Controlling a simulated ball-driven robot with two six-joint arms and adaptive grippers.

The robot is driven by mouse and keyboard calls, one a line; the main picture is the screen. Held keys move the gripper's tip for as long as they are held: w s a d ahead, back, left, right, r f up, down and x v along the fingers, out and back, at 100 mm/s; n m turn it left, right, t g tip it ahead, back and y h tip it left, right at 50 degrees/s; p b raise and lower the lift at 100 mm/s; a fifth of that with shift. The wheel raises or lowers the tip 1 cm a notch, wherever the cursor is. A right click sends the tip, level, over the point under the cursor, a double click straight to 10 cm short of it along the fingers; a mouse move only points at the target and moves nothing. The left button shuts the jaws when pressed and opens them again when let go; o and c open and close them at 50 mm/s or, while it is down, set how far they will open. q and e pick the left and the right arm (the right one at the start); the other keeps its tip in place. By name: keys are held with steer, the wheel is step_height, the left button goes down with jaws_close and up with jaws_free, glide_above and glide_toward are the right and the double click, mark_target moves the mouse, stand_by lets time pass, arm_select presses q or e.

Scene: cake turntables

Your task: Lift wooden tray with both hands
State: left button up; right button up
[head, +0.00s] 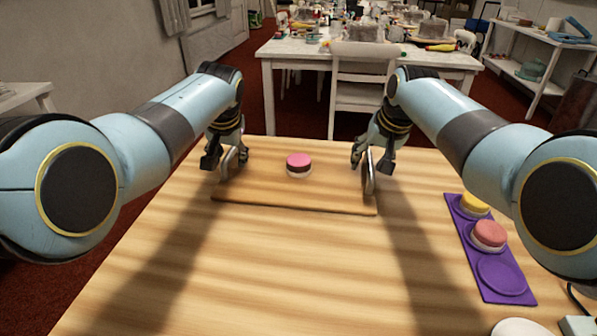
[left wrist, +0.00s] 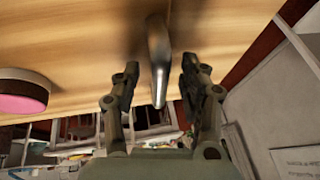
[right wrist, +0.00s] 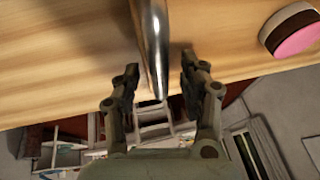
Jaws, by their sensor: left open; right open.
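The wooden tray (head: 290,197) lies flat on the wooden table, with a metal handle at each end. A small round cake with a pink top (head: 299,164) sits on it. My left gripper (head: 222,160) is at the tray's left handle (head: 233,160). In the left wrist view the open fingers (left wrist: 157,85) are on either side of that handle (left wrist: 158,60), apart from it. My right gripper (head: 364,160) is at the right handle (head: 370,172). In the right wrist view its open fingers (right wrist: 160,80) are on either side of the handle (right wrist: 153,45).
A purple holder (head: 508,292) with a yellow and a pink cake (head: 488,235) lies on the right of the table. A white plate (head: 516,327) is at the front right. A white chair (head: 360,95) and a cluttered white table (head: 290,48) stand beyond. The table's front left is clear.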

arm_select(q)
steer(key=shift+w+f, duration=0.1)
steer(key=shift+f, duration=0.1)
arm_select(e)
steer(key=shift+w+f, duration=0.1)
steer(key=shift+f, duration=0.15)
arm_select(q)
jaws_close()
arm_select(e)
jaws_close()
